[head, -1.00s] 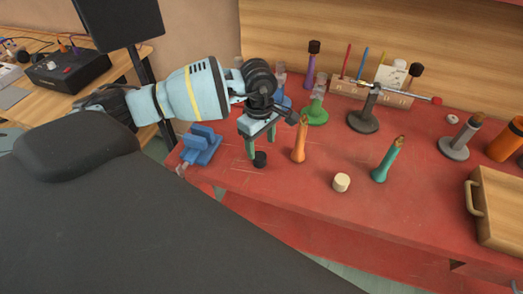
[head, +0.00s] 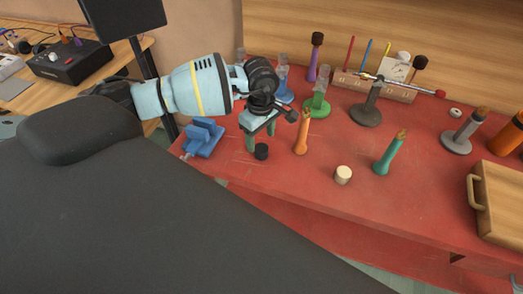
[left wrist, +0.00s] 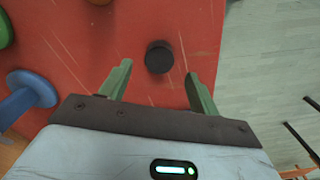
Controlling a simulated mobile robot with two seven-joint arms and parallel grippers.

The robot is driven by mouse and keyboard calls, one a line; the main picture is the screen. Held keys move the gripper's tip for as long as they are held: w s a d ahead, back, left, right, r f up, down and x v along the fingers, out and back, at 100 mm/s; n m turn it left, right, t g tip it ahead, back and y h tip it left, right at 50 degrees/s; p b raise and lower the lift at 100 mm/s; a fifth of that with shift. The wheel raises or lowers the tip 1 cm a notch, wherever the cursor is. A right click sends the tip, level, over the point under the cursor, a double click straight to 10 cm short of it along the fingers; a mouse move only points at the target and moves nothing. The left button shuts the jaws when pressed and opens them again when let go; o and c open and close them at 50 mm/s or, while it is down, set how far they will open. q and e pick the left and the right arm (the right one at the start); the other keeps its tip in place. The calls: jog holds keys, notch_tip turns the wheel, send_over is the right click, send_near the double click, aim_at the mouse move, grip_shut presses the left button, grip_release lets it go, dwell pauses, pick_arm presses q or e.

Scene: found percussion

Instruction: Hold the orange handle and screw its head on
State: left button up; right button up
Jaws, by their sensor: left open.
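The orange handle (head: 303,132) stands upright, leaning slightly, on the red table, its bare tip up. A small black head (head: 261,152) lies on the table to its left, near the front edge. A cream head (head: 343,175) lies to the right of the orange handle. I cannot tell which head belongs to it. My left gripper (head: 261,137) points down above the black head, its green fingers apart and empty. In the left wrist view the black head (left wrist: 159,57) shows between and just beyond the fingertips (left wrist: 158,72). My right gripper is not in view.
A teal handle (head: 391,153) stands right of the orange one. A green stand (head: 317,106) and a dark stand (head: 366,114) are behind. A blue holder (head: 204,138) is left of my gripper. A wooden case (head: 497,205) lies at right. The front middle is clear.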

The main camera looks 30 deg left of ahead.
aim_at(261, 148)
pick_arm(q)
jog(key=shift+f, duration=0.1)
jog(key=shift+d+f, duration=0.1)
jog(key=shift+f, duration=2.4)
jog(key=shift+c, duration=0.3)
jog(key=c, duration=1)
